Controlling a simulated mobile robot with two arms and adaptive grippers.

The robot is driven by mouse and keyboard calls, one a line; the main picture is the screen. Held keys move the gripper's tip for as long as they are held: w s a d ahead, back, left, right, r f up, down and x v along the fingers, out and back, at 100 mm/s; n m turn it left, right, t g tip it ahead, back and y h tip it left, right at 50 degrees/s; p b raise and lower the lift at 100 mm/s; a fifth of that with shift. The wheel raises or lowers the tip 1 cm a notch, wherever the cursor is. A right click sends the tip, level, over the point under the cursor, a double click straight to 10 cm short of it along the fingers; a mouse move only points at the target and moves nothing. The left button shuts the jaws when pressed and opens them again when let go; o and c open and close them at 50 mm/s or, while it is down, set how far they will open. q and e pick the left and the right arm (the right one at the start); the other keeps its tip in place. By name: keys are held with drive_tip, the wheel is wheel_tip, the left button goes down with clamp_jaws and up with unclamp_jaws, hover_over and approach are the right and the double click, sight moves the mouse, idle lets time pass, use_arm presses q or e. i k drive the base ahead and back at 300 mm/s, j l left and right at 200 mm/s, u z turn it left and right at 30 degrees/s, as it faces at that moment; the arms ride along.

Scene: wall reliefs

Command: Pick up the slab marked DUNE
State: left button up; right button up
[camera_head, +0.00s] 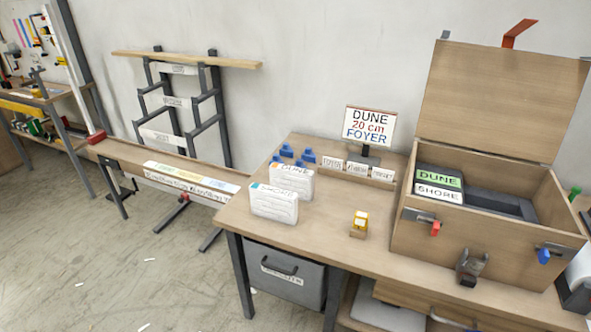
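The slab marked DUNE (438,179) shows its green label inside the open wooden crate (480,238) at the right. It stands in the left part of the crate, directly behind a slab with a white SHORE label (438,194). Only the top edges of both slabs show; the crate's front wall hides the rest. A sign reading DUNE 20 cm FOYER (369,126) stands at the back of the wooden table (320,225). Neither of my grippers can be made out in this view.
Two pale slabs, one behind the other (291,180) (274,203), stand on the table, their writing too small to read. Floor at left is mostly clear.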

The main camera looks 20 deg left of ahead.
sight(300, 182)
drive_tip(key=i+j+z, duration=0.25)
drive_tip(key=i, duration=0.25)
drive_tip(key=i+j+z, duration=0.25)
drive_tip(key=i, duration=0.25)
